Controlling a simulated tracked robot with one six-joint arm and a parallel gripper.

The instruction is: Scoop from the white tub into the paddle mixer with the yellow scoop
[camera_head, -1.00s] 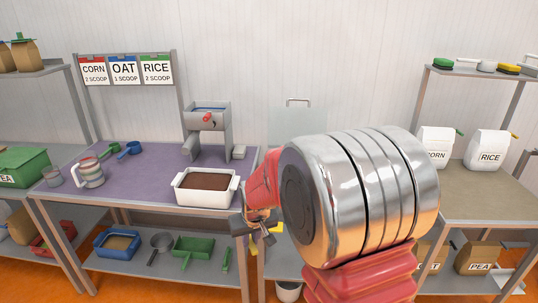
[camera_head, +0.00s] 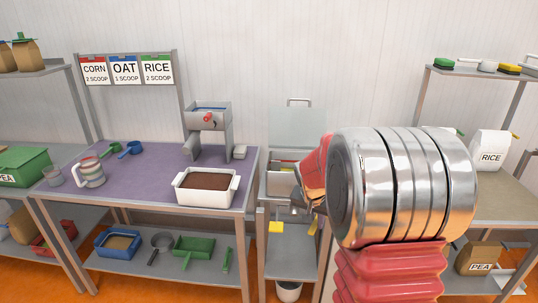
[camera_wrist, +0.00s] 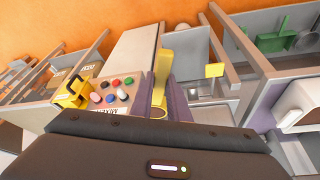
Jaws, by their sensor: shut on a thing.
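My gripper (camera_wrist: 165,100) is shut on the yellow scoop (camera_wrist: 163,70), whose yellow length shows between the two purple-grey fingers in the wrist view. In the head view my gripper (camera_head: 312,204) is at the mixer's right side, with a bit of yellow below it; my wrist hides most of it. Whether the scoop holds anything I cannot tell. The white tub (camera_head: 206,199), filled with brown material, stands on the purple bench to the left, apart from my gripper. The paddle mixer (camera_head: 278,186) is grey, with its clear lid (camera_head: 297,126) raised; my arm partly covers it.
A yellow tag (camera_head: 276,227) hangs at the mixer's front. A panel with coloured buttons (camera_wrist: 115,90) and a yellow container (camera_wrist: 75,93) show in the wrist view. A grey hand-cranked machine (camera_head: 208,130) stands behind the tub. Right shelves hold a rice bag (camera_head: 490,152).

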